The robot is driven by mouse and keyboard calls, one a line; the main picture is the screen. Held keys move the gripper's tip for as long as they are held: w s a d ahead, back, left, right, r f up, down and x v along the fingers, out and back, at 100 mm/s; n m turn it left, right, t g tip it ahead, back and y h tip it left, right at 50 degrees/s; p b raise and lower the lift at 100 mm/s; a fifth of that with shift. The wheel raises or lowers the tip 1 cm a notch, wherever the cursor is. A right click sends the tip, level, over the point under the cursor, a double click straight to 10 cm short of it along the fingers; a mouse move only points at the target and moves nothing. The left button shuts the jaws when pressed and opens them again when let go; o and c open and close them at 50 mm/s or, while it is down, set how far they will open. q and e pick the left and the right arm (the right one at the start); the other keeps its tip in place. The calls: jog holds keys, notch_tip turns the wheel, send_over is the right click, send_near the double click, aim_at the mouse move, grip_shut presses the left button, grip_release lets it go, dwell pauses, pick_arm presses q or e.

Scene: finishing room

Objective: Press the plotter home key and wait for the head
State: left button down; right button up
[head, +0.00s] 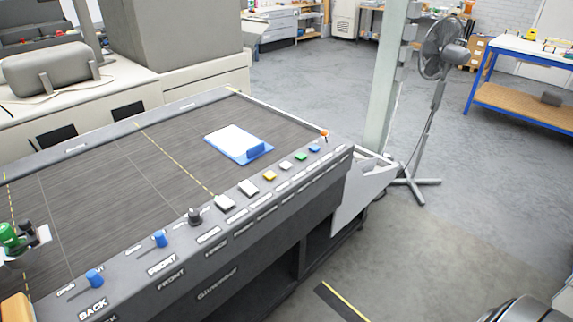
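The plotter is a large dark flat bed (85,175) with a sloping control panel along its front edge. A row of keys runs along the panel: a larger white key (225,202), another white key (248,187), a yellow key (269,176), a small pale key (285,166), a green key (300,156) and a blue key (314,148). Their labels are too small to read, so I cannot tell which is the home key. A green and dark part (14,238) at the left edge may be the plotter head; I cannot be sure.
A black knob (194,216) and blue levers (160,238) (94,277) share the panel. An orange-red knob (324,134) stands at its far end. A blue clipboard (251,153) lies on the bed. A pedestal fan (440,50) stands beyond a post; the floor at right is open.

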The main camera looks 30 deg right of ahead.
grip_shut()
dwell(1.5)
